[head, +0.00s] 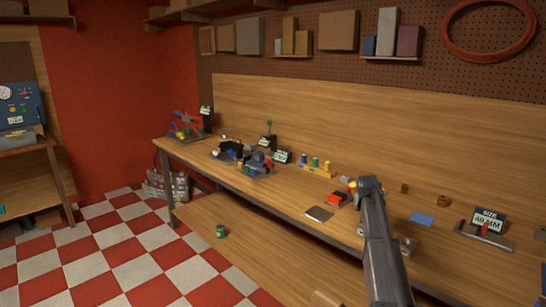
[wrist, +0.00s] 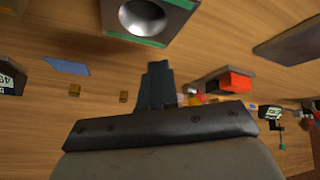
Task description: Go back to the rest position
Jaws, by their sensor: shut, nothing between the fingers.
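My gripper (wrist: 157,75) shows in the wrist view with its dark fingers together and nothing between them. It is above the wooden bench, apart from the things around it. In the head view my arm reaches up from the lower right over the bench, and the fingers are hidden behind it. A grey block with a round hollow and green edges (wrist: 148,18) lies beyond the fingertips in the wrist view. In the head view it is mostly hidden by my arm.
The bench (head: 450,262) holds a red block (head: 338,200), a dark flat plate (head: 319,214), a blue sheet (head: 421,218) and a size sign (head: 488,219). Several coloured spools (head: 315,163) and small assemblies stand farther left.

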